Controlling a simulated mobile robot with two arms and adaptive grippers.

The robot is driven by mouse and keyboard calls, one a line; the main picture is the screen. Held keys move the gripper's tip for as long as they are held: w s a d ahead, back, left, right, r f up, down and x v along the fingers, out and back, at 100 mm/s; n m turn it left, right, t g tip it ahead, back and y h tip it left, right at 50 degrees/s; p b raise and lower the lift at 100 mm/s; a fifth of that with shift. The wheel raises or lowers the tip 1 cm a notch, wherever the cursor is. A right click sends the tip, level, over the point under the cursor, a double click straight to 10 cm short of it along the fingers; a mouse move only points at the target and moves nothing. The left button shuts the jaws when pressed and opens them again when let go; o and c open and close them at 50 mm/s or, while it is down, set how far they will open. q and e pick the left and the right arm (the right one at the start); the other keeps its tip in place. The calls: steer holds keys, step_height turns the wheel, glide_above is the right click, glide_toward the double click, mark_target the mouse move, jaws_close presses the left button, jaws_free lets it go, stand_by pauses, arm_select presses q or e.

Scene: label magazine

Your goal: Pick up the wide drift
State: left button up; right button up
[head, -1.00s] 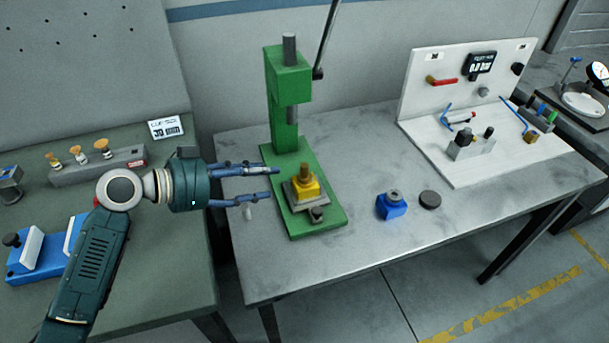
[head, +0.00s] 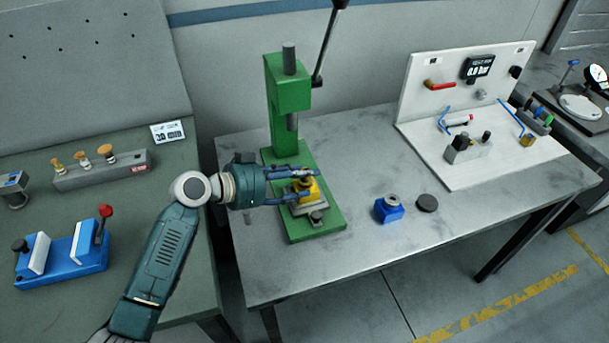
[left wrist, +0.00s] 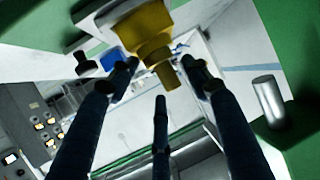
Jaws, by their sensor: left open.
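Three brass-topped drifts stand in a grey rack (head: 75,176) on the left bench; the rightmost drift (head: 108,153) has the widest head. My left gripper (head: 308,184) is open at the green press (head: 328,222), away from the rack. Its fingers lie on either side of a yellow block (head: 312,192) on the press base and partly hide it. In the left wrist view, the yellow block (left wrist: 140,30) and its stepped brass-coloured peg (left wrist: 165,76) appear between the spread fingers (left wrist: 158,85). I cannot tell whether any finger touches it. My right gripper is not in view.
A blue block (head: 389,213) and a dark disc (head: 427,203) lie right of the press. A white fixture (head: 480,165) stands farther right. A blue vise-like fixture (head: 62,262) and a "30 mm" sign (head: 168,131) are on the left bench. The metal table's front is clear.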

arm_select(q)
steer(key=shift+f, duration=0.1)
steer(key=c, duration=1.1)
steer(key=shift+w, duration=0.1)
jaws_close()
